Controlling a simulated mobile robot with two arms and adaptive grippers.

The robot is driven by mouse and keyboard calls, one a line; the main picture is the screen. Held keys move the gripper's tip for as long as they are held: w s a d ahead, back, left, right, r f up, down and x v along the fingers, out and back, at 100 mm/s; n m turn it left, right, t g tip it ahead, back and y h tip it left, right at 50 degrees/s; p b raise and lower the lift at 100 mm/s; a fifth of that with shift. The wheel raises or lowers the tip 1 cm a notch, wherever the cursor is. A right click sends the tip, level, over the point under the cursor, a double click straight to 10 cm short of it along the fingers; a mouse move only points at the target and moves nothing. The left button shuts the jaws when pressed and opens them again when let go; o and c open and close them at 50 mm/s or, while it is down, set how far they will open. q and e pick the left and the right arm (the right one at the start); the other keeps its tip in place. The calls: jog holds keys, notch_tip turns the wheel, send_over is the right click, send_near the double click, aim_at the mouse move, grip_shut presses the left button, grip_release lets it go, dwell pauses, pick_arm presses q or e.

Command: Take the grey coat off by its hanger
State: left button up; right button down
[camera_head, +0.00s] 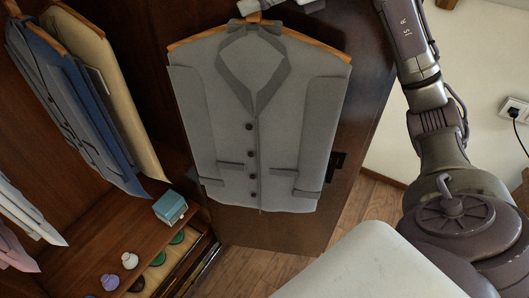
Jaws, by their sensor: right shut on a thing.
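The grey coat (232,130) hangs upright, facing me, in front of the dark armoire door. Its dark lapels, buttons and pocket flaps show. It sits on a wooden hanger (333,49) whose two ends stick out at the shoulders. My right gripper (262,8) is at the top edge, just above the collar, shut on the hanger's upper part; the frame cuts most of it off. The hanger's hook and any rail above are not clearly visible. My left gripper is not in view.
Other garments on hangers, blue (92,125) and cream (112,85), hang at the left inside the armoire. A teal box (170,207) and small knobs stand on the shelf below, above an open drawer (178,262). A wall socket (514,108) is at the right.

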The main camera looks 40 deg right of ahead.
jog(key=shift+d+r+p, duration=0.1)
jog(key=shift+r+p, duration=0.3)
jog(key=shift+r, duration=0.1)
jog(key=shift+r+p, duration=1.25)
jog(key=shift+r, duration=0.2)
